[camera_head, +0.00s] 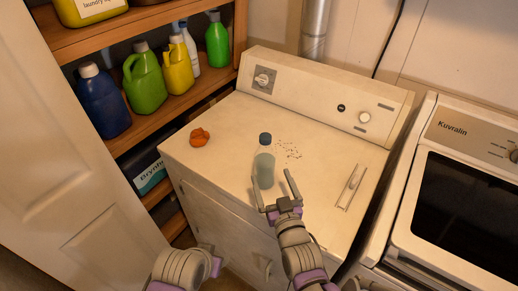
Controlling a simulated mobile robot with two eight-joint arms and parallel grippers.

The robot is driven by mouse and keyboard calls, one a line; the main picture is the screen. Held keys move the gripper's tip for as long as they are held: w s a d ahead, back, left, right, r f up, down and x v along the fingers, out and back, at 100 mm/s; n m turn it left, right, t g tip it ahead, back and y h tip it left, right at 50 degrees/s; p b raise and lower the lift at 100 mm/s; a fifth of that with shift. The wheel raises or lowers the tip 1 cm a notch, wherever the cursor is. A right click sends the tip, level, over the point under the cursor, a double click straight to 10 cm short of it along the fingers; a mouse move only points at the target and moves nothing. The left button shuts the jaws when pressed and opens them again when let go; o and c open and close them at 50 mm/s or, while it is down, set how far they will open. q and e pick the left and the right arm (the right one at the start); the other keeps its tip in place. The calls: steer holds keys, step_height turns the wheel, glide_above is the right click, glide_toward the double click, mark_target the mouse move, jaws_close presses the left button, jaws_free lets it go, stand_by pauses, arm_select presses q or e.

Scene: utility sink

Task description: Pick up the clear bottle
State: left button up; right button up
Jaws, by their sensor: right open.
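The clear bottle (264,165) stands upright on the white top of a washing appliance (225,125). It is see-through with a pale body and a dark blue-grey cap. My right gripper (274,179) is open, with one finger at the bottle's lower left and the other to its right. I cannot tell whether either finger touches the bottle. A part of my left arm (183,268) shows at the bottom edge; its gripper fingers are not visible.
An orange crumpled thing (199,137) lies left of the bottle. Dark specks and a small flat tray-like item (351,187) lie to the right. A shelf with several jugs (146,84) stands at left, and a second appliance (450,200) at right.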

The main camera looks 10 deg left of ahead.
mark_target(267, 166)
steer(key=shift+x, duration=0.85)
steer(key=x, duration=0.4)
steer(key=shift+r+p, duration=0.2)
steer(key=shift+p, duration=0.1)
arm_select(q)
steer(key=r, duration=0.1)
steer(key=w+r+p, duration=0.1)
steer(key=shift+w+a+r, duration=0.15)
steer(key=shift+w+r, duration=0.05)
steer(key=shift+r, duration=0.1)
arm_select(e)
steer(key=x, duration=0.5)
steer(key=shift+w+f, duration=0.1)
steer(key=shift+w, duration=0.35)
steer(key=shift+c, duration=0.7)
jaws_close()
